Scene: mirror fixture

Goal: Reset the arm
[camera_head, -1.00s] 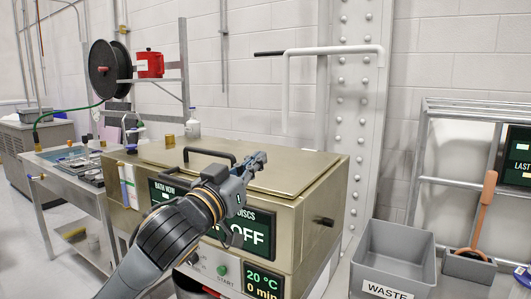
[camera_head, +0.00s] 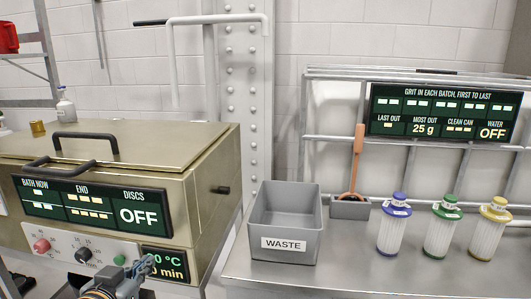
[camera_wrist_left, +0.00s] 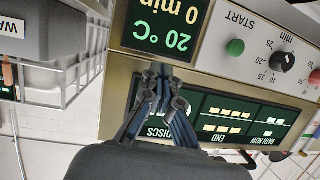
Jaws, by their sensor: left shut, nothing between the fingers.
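My left gripper (camera_head: 138,274) is at the lower left of the head view, in front of the bath machine's control panel. It also shows in the left wrist view (camera_wrist_left: 163,80), where its fingers are together with nothing between them. The gold bath machine (camera_head: 208,215) has its lid down, with a black handle on top. Its display (camera_head: 95,205) reads OFF, and a smaller display (camera_wrist_left: 165,27) reads 20 °C and 0 min. A green button (camera_wrist_left: 236,47) and a black dial (camera_wrist_left: 283,61) sit on the panel. My right gripper is not in view.
A grey bin marked WASTE (camera_head: 285,215) stands on the metal table (camera_head: 345,270) to the right. Beside it is a holder with an orange-handled tool (camera_head: 356,160). Three canisters, purple-topped (camera_head: 392,232), green-topped (camera_head: 441,230) and yellow-topped (camera_head: 489,232), stand further right below a display board (camera_head: 440,113).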

